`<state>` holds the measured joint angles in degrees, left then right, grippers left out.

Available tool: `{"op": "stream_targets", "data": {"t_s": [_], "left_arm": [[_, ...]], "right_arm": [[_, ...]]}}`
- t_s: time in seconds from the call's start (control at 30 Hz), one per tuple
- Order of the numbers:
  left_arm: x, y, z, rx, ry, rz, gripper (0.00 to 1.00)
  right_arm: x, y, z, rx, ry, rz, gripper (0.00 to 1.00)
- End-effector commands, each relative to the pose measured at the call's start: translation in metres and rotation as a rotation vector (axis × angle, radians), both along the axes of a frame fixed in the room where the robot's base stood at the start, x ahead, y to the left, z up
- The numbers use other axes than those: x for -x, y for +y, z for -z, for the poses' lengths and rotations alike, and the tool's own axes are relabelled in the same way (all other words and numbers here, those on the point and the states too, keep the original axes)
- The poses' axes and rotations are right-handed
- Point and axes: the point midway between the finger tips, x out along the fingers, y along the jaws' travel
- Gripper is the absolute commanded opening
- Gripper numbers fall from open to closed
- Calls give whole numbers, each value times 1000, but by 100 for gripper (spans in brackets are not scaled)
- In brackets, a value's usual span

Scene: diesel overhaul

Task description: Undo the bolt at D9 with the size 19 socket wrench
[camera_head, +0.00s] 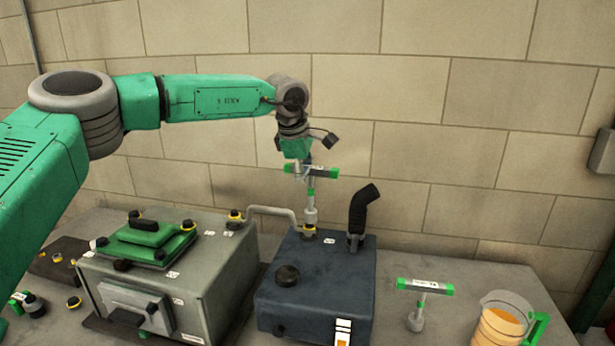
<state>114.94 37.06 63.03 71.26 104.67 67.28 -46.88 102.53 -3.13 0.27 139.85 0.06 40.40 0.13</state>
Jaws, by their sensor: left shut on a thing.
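My left gripper (304,163) points down and is shut on the T-handled socket wrench (310,195) at its green-ended crossbar. The wrench hangs upright, with its grey socket just over or on a yellow-collared bolt (309,232) at the back left of the dark blue tank (340,262). I cannot tell whether the socket touches or sits around the bolt. A second T-handled wrench (421,301) stands upright on the table at the right. The size marks and bolt labels are too small to read. My right gripper is not in view.
A grey engine block (205,285) with a green cover (146,241) stands left of the tank. A bent pipe (275,212) links them. A black elbow pipe (360,212) rises beside the wrench. A jug of orange liquid (502,322) stands at right. Loose parts lie at left.

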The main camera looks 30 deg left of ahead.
Motion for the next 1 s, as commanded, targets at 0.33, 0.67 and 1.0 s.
{"op": "stream_targets", "data": {"t_s": [0.33, 0.67, 1.0], "left_arm": [[-2, 3, -1, 2, -2, 261, 0], [-2, 4, -1, 2, -2, 458, 0], [-2, 3, -1, 1, -2, 469, 0]], "right_arm": [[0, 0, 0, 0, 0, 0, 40], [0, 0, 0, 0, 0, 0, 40], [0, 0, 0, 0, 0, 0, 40]]}}
